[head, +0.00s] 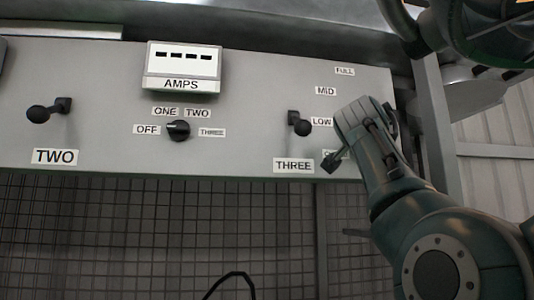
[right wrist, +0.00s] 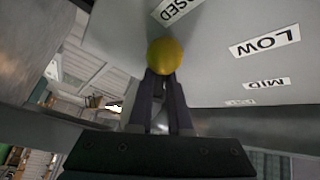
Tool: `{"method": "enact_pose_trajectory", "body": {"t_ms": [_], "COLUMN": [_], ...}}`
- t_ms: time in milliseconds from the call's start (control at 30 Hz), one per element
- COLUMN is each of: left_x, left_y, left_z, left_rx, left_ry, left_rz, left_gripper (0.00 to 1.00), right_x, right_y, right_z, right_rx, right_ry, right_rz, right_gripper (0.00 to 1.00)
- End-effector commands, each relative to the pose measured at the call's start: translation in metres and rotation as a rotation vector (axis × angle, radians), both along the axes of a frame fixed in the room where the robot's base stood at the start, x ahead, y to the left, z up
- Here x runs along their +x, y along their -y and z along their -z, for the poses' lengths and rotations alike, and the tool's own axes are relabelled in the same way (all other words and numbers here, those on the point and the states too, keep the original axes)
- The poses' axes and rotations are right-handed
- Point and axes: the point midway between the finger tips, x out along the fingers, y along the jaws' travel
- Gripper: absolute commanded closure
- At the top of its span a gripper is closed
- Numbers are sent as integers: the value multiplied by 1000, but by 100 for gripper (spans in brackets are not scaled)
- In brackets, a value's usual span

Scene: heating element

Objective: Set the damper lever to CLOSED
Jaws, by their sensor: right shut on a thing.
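The damper lever's yellow ball knob (right wrist: 165,57) shows in the right wrist view, between the tips of my right gripper (right wrist: 164,80), which is shut on it. The CLOSED label (right wrist: 178,10) is just beyond the knob, partly cut off by the picture's edge. The LOW label (right wrist: 265,42) and MID label (right wrist: 267,83) are to the right. My left gripper is not in view.
The grey panel (head: 235,110) carries the AMPS display (head: 183,66), a black rotary selector (head: 178,130), and black levers marked TWO (head: 45,112) and THREE (head: 299,124). The THREE lever is close left of my right gripper. Wire mesh (head: 150,230) lies below the panel.

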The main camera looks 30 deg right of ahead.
Motion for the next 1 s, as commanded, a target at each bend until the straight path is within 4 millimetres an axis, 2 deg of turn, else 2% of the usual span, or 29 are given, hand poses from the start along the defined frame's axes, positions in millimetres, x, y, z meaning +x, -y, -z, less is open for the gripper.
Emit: {"method": "enact_pose_trajectory", "body": {"t_ms": [167, 200, 433, 767, 867, 1000], "left_x": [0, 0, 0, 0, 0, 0], "left_y": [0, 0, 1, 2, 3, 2], "left_z": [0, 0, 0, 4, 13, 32], "left_rx": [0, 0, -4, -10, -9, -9], "left_ry": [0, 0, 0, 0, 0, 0], "left_rz": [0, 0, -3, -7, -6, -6], "left_gripper": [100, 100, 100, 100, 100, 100], "right_x": [1, 1, 1, -2, -8, -23], "right_y": [1, 1, 1, -3, -12, -34], "right_z": [4, 4, 3, 4, 9, 18], "right_rx": [5, 5, 3, 2, 1, 3], "right_ry": [-11, -11, -7, -2, -1, 2], "right_rz": [1, 1, 2, 1, 0, -3], "right_gripper": [100, 80, 54, 53, 53, 53]}}
